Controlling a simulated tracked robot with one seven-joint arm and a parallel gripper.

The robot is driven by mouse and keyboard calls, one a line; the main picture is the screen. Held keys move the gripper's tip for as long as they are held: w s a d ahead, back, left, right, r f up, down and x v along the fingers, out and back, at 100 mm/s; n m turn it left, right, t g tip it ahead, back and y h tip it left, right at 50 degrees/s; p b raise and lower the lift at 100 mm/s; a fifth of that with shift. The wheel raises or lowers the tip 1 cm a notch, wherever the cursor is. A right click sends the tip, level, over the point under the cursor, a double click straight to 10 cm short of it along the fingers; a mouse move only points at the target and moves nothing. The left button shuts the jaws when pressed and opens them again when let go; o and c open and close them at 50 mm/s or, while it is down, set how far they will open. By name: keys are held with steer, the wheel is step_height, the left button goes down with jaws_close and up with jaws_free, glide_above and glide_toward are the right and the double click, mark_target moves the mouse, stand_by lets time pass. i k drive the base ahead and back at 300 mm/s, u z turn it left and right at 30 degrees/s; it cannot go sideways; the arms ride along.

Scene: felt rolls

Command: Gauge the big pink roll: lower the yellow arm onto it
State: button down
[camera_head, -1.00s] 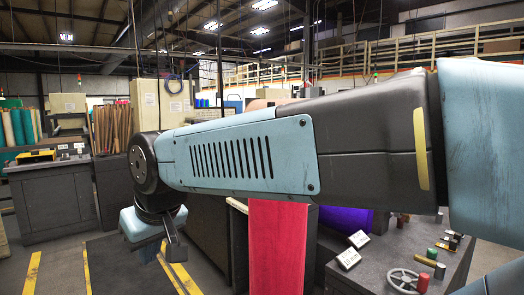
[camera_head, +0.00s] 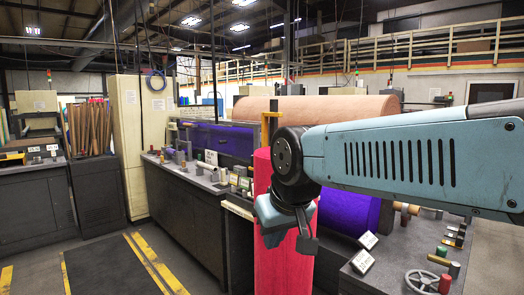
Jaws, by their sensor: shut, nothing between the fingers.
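A large salmon-pink roll (camera_head: 340,104) lies level behind my arm, its lower part hidden by the arm and the red felt. A yellow upright piece with a short crossbar (camera_head: 266,126) stands at the roll's left, just above my wrist; it looks like the yellow arm, but its lower part is hidden and I cannot tell whether it touches the roll. My gripper (camera_head: 307,244) hangs below my wrist, pointing down in front of the red felt. It is shut and empty, apart from the roll and the yellow piece.
A grey bench with a handwheel (camera_head: 421,281), coloured knobs and label cards is at right. A dark counter (camera_head: 190,215) stands left. The floor at left is open.

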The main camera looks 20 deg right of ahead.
mark_target(264, 116)
steer(key=z, duration=0.15)
steer(key=i, duration=1)
steer(key=u, duration=0.2)
steer(key=k, duration=0.85)
steer(key=z, duration=0.25)
steer(key=i, duration=0.85)
steer(key=u, duration=0.1)
